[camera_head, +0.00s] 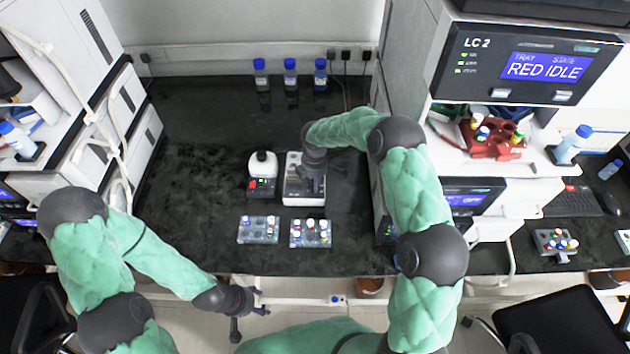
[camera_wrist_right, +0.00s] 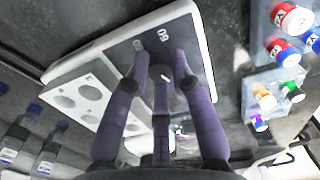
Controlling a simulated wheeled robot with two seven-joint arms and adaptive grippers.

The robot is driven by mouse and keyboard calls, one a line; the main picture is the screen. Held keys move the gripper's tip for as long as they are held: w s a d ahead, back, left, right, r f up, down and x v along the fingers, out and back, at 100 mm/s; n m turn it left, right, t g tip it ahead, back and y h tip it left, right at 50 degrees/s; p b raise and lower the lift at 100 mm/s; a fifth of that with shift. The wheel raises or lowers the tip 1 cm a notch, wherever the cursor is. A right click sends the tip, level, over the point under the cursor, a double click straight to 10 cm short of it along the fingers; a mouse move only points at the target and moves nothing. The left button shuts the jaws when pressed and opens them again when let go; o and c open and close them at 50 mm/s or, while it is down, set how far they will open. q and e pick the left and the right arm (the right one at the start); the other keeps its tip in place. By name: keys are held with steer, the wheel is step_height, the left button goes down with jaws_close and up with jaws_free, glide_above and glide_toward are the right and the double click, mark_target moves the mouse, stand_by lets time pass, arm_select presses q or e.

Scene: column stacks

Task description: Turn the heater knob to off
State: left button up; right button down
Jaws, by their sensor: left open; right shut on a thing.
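The heater (camera_head: 303,200) is a white box with a dark top panel, standing on the dark bench in the head view. In the right wrist view the heater (camera_wrist_right: 118,32) shows its dark panel, white "60" marks and a pale block with round holes. My right gripper (camera_wrist_right: 160,58) is shut on the dark heater knob (camera_wrist_right: 161,75), which sits between its fingers; the fingers hide part of it. In the head view my right gripper (camera_head: 313,184) covers the knob. My left gripper (camera_head: 262,301) is open and empty in front of the bench edge.
A small white-and-red device (camera_head: 262,165) stands left of the heater. Two clear vial racks, left (camera_head: 258,240) and right (camera_head: 310,244), are in front. Blue-capped bottles (camera_head: 290,75) line the back. The LC 2 cabinet (camera_head: 455,45) stands right. The bench's left part is clear.

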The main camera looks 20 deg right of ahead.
steer(key=shift+w+a+r+n, duration=0.1)
steer(key=shift+w+r+n, duration=0.05)
steer(key=shift+n, duration=0.35)
steer(key=c, duration=1.1)
jaws_free()
steer(key=shift+a, duration=0.1)
steer(key=shift+o, duration=0.2)
step_height(320, 180, up, 12)
